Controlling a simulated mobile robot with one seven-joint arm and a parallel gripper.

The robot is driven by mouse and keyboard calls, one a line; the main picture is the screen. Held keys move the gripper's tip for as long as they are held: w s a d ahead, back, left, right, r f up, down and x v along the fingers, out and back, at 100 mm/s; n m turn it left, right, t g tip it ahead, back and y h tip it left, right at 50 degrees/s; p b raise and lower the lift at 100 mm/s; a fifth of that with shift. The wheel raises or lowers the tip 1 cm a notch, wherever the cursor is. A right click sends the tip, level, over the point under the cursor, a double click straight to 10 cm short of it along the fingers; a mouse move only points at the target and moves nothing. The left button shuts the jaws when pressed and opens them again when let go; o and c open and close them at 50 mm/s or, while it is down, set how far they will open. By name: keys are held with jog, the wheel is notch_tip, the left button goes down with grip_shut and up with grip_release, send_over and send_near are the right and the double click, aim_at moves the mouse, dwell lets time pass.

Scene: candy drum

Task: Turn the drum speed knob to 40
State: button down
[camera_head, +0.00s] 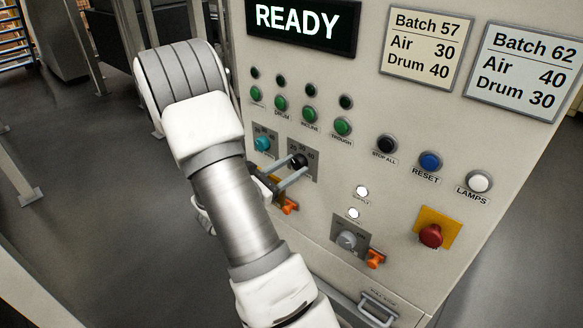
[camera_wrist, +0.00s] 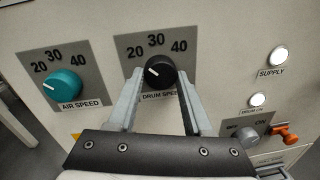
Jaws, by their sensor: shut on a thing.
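The drum speed knob (camera_wrist: 160,71) is round and black, on a grey plate marked 20, 30 and 40. In the wrist view its white pointer line points left and up, toward the 20. It also shows small in the head view (camera_head: 298,160). My gripper (camera_wrist: 160,80) has one finger on each side of the knob and is shut on it; the head view shows my gripper (camera_head: 295,167) reaching the panel from the lower left. The lower part of the DRUM SPEED label is partly covered by the fingers.
The teal air speed knob (camera_wrist: 64,85) sits just left, its pointer toward 20. Orange handles (camera_head: 290,207) and a grey rotary switch (camera_head: 347,240) lie below. A red button (camera_head: 431,235) is at lower right. The display (camera_head: 300,22) reads READY. Batch cards (camera_head: 425,45) hang above.

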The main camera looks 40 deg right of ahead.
jog(key=shift+f+m+b, duration=0.15)
jog(key=shift+m+b, duration=0.15)
jog(key=shift+b, duration=0.2)
jog(key=m+b, duration=0.3)
jog(key=b, duration=0.2)
jog(key=shift+f, duration=0.2)
jog(key=m+b, duration=0.5)
jog(key=b, duration=0.4)
jog(key=shift+m+y, duration=0.3)
jog(key=m+b, duration=0.5)
jog(key=b, duration=0.5)
jog(key=shift+r+t, duration=0.1)
jog(key=shift+t, duration=0.3)
jog(key=m+b, duration=0.1)
jog(key=b, duration=0.2)
jog(key=shift+r+m, duration=0.15)
jog(key=shift+m, duration=0.25)
jog(key=shift+r+m+b, duration=0.15)
jog(key=shift+m+b, duration=0.35)
jog(key=shift+b, duration=0.6)
jog(key=shift+r, duration=0.15)
